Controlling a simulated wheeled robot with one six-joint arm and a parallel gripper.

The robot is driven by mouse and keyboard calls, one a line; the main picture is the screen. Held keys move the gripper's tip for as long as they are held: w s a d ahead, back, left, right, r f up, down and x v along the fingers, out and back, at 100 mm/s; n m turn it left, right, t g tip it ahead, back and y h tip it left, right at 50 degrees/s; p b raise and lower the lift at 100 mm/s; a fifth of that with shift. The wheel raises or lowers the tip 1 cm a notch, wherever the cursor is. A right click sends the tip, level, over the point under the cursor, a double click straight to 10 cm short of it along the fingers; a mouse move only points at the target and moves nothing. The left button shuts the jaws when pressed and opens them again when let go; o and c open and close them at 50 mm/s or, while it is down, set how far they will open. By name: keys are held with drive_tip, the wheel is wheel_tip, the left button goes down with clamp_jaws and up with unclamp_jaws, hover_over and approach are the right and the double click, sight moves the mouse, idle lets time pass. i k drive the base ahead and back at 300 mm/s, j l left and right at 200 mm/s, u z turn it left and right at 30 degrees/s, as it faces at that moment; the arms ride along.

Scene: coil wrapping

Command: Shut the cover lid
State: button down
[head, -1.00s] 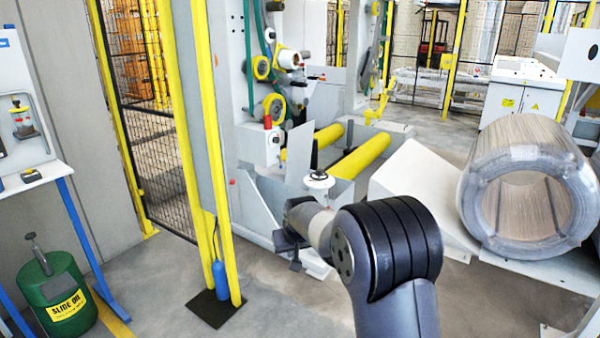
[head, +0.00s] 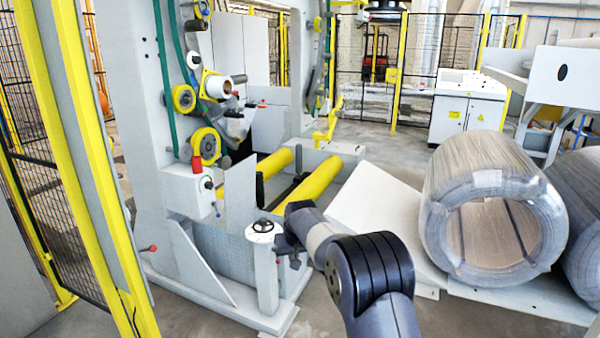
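A flat grey panel (head: 240,192), which may be the cover lid, stands upright beside the grey box (head: 187,192) on the wrapping machine. I cannot tell for certain that it is the lid. My gripper (head: 288,250) is at the far end of my dark arm, low and to the right of the panel, close to the handwheel in the picture. It is small, dark and partly hidden by my own arm links, so its fingers do not show clearly. I see nothing held in it.
A handwheel (head: 262,228) tops a grey post in front of the panel. Yellow rollers (head: 320,190) lie behind it. A wrapped wire coil (head: 445,210) rests at right. A yellow fence post (head: 90,160) stands at left. Bare floor shows beneath my arm.

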sight(239, 180)
drive_tip(key=i+z, duration=0.15)
drive_tip(key=i, duration=1.6)
drive_tip(key=i+u, duration=0.15)
drive_tip(key=i, duration=0.3)
drive_tip(key=i+l+u, duration=0.2)
drive_tip(key=i, duration=0.2)
drive_tip(key=i+l+u, duration=0.15)
drive_tip(key=i, duration=0.3)
drive_tip(key=i+l+u, duration=0.15)
drive_tip(key=i, duration=0.25)
drive_tip(key=i+l+u, duration=0.25)
drive_tip(key=u, duration=0.15)
drive_tip(key=i+l+u, duration=0.65)
drive_tip(key=l+u, duration=0.15)
